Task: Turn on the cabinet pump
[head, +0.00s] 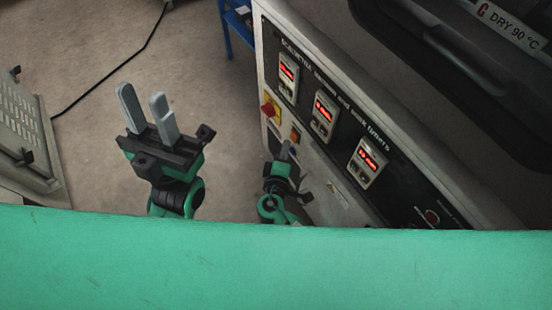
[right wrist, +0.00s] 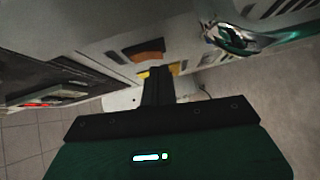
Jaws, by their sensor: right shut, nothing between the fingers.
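The cabinet (head: 318,170) has a dark front panel with several red-lit displays. Left of the panel, its pale front carries a red and yellow rotary switch (head: 268,108) and a small orange switch (head: 295,133). I cannot read which one is marked for the pump. My right gripper (head: 285,150) is shut and empty, just below the orange switch in the head view. In the right wrist view its fingers (right wrist: 157,88) point toward the cabinet front, with an orange switch (right wrist: 148,48) beyond them and a yellow patch partly behind them. Contact cannot be told. My left gripper (head: 144,104) is open and empty, away from the cabinet.
A grey vented box (head: 28,135) stands at the far left. A black cable (head: 105,75) lies on the floor. A blue frame (head: 237,22) stands behind the cabinet. A dark unit labelled DRY 90 °C (head: 480,60) is at upper right.

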